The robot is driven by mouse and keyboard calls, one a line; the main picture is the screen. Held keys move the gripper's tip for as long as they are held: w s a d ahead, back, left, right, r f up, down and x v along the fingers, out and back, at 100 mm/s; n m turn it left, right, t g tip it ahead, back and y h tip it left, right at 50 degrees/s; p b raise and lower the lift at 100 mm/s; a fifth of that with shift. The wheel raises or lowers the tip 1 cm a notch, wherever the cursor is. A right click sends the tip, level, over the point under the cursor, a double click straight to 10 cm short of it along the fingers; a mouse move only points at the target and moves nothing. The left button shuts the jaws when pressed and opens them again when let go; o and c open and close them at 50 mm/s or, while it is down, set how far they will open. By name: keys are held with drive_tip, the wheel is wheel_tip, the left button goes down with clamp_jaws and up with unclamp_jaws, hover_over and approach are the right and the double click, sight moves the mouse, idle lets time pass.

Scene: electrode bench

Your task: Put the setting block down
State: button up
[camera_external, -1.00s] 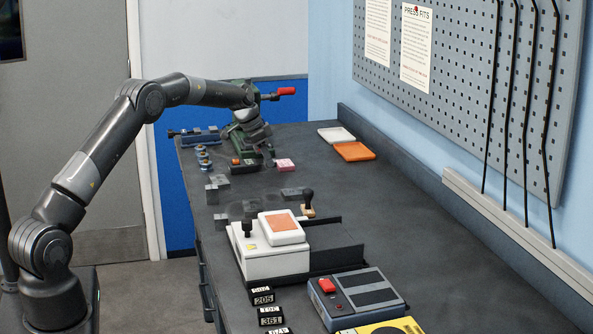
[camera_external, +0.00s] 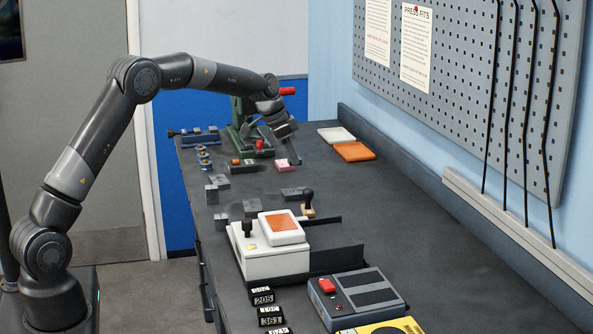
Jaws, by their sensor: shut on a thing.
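My gripper (camera_external: 293,161) is at the far part of the bench, low over the top, at the right side of a small pink pad (camera_external: 281,163). It is shut on the setting block, which is too small and too covered by the fingers to make out. I cannot tell whether the block touches the pad or the bench. The gripper covers the pad's right part.
A green press (camera_external: 240,124) with a red handle stands behind my gripper. A dark block with coloured tops (camera_external: 243,167) lies to the left. An orange tray (camera_external: 354,151) and a white tray (camera_external: 336,135) lie to the right. The white machine (camera_external: 270,262) stands nearer.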

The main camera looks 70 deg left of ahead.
drive_tip(key=w+d, duration=0.3)
drive_tip(key=d, duration=1.7)
drive_tip(key=w+d, duration=0.3)
drive_tip(key=d, duration=1.7)
hover_over(372, 242)
drive_tip(key=s, duration=0.2)
drive_tip(key=shift+n, duration=0.3)
drive_tip(key=f, duration=0.6)
drive_tip(key=shift+w+d+f, duration=0.1)
drive_tip(key=shift+w+f, duration=0.1)
drive_tip(key=shift+f, duration=2.1)
drive_tip(key=o, duration=1.1)
drive_tip(key=shift+f, duration=0.15)
drive_tip(key=shift+c, duration=0.2)
